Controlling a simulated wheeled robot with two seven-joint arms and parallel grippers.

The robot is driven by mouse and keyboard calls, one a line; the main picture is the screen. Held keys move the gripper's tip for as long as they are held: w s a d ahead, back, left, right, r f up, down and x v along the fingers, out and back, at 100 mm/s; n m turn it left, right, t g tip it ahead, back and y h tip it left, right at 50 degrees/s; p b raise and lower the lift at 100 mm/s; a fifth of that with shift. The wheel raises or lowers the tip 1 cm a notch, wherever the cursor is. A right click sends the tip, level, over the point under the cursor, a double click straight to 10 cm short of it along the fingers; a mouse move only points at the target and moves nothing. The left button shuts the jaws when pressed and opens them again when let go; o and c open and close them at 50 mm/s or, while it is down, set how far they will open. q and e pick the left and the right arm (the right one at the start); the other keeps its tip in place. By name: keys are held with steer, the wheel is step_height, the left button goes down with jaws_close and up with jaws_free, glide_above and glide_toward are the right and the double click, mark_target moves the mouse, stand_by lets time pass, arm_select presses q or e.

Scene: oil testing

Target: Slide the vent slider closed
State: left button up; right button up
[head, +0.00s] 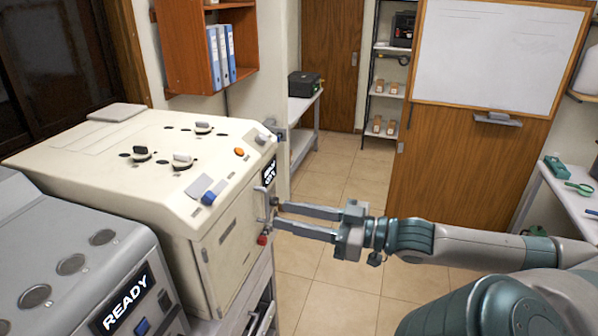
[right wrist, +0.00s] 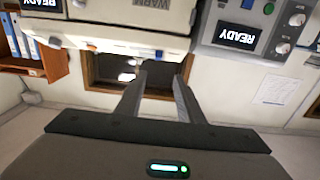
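The cream machine (head: 130,165) stands on the bench at left, with knobs and small sliders on its sloped top. A blue-and-grey slider-like part (head: 208,197) sits near its front edge, and an orange button (head: 239,152) is farther back. I cannot tell for sure which part is the vent slider. My right gripper (head: 277,216) reaches in from the right, fingers apart, at the machine's front by a grey upright handle (head: 263,205) and a red knob (head: 262,239). Contact is unclear. In the right wrist view the gripper (right wrist: 160,75) is open and empty. My left gripper is not visible.
A grey machine (head: 85,260) with a READY display stands at front left. A red-brown wall shelf (head: 185,50) holds blue binders. A whiteboard (head: 497,55) and a side table (head: 575,190) are at right. The tiled floor (head: 335,185) between is clear.

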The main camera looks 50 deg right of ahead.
steer(key=shift+s+d, duration=0.15)
steer(key=shift+s, duration=0.4)
stand_by(0.4)
